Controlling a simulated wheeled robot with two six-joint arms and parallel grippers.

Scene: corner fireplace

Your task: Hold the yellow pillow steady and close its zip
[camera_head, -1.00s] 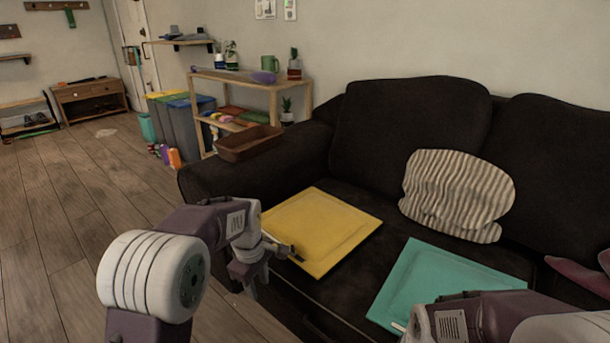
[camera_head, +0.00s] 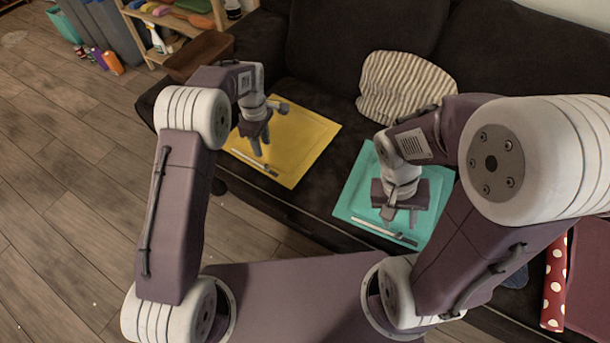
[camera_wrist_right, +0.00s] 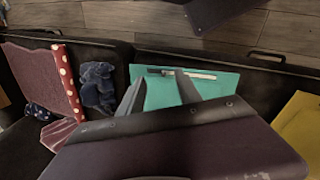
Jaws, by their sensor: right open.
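The yellow pillow (camera_head: 305,138) lies flat on the dark sofa, with a pale zip strip (camera_head: 255,162) along its front edge. It also shows at the right edge of the right wrist view (camera_wrist_right: 300,128). My left gripper (camera_head: 260,150) is over the pillow's left part, close to the zip strip. I cannot tell whether it touches the pillow or how far its jaws are apart. My right gripper (camera_head: 400,217) is open above the teal pillow (camera_head: 357,190). Its two spread fingers (camera_wrist_right: 158,82) show in the right wrist view with nothing between them.
The teal pillow has its own zip strip (camera_head: 384,232) at the front. A striped cushion (camera_head: 405,88) leans on the sofa back. A brown tray (camera_head: 200,57) sits on the left armrest. A red dotted item (camera_head: 553,285) lies at right.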

